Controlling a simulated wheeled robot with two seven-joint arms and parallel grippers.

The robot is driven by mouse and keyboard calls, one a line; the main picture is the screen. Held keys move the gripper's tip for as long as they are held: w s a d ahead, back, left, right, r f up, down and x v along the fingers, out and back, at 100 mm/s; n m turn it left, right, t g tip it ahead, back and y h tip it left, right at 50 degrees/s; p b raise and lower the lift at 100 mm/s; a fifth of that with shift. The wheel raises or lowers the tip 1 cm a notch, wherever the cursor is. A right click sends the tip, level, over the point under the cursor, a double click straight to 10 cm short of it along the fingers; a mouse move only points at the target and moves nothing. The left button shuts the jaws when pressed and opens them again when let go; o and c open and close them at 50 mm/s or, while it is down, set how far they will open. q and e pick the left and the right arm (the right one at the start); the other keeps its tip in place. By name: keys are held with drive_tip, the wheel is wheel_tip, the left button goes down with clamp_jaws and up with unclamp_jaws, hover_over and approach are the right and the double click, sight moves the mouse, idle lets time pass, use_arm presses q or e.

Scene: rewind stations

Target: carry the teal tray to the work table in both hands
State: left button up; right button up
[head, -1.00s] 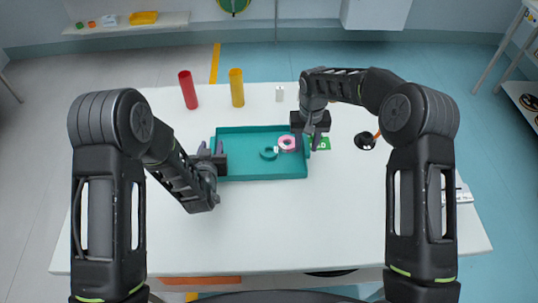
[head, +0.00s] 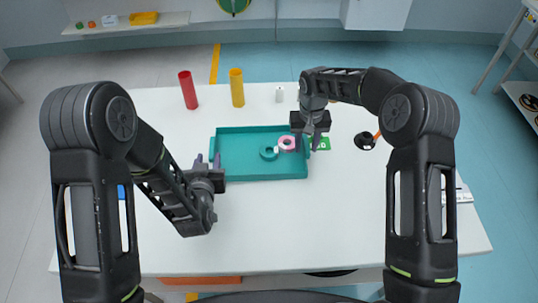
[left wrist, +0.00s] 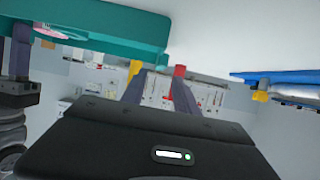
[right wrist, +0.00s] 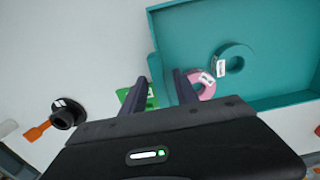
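The teal tray (head: 242,165) lies on the white work table (head: 270,225), holding a pink ring (head: 287,144) and a teal ring (head: 268,154). My left gripper (head: 208,161) is open and empty at the tray's left end. In the left wrist view the tray (left wrist: 110,28) is up and left of the fingers, not between them. My right gripper (head: 312,141) is at the tray's right end. In the right wrist view (right wrist: 161,76) its fingers are apart, with the tray's end wall seemingly between them; contact cannot be told.
A red cylinder (head: 188,90) and a yellow cylinder (head: 237,88) stand behind the tray. A green card (head: 323,143) and a black round object (head: 365,141) lie to its right. A blue object (head: 122,192) is partly hidden by my left arm. The table's front middle is clear.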

wheel_tip(320, 180, up, 12)
idle(0.5)
drive_tip(key=shift+f, duration=0.1)
idle(0.4)
